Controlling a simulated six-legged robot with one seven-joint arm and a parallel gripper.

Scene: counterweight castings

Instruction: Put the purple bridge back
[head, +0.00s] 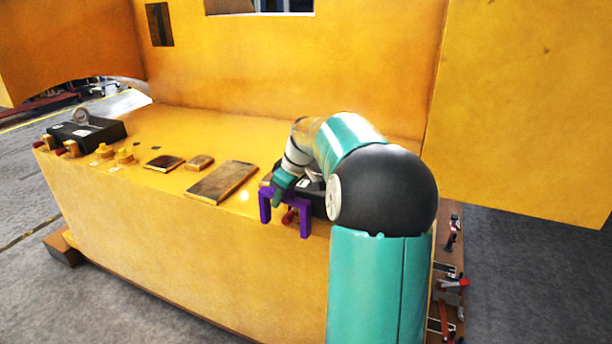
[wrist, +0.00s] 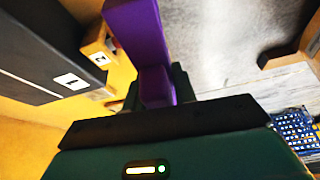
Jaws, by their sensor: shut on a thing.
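The purple bridge (head: 285,196) is a small block with a flat top and two legs. In the head view it is at the front edge of the yellow casting's top (head: 150,135), just left of my arm. My gripper (head: 279,190) is shut on it from above. In the wrist view the purple bridge (wrist: 140,40) stretches up from between the dark fingers (wrist: 155,88). I cannot tell whether its legs touch the surface. My arm hides part of the area behind it.
A black box (head: 313,195) with a red part sits right beside the bridge, partly hidden by my arm. Another black box (head: 88,134) with a ring stands at the far left. Flat plates (head: 222,183) and yellow knobs (head: 124,156) lie between. A tall yellow wall (head: 290,75) rises behind.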

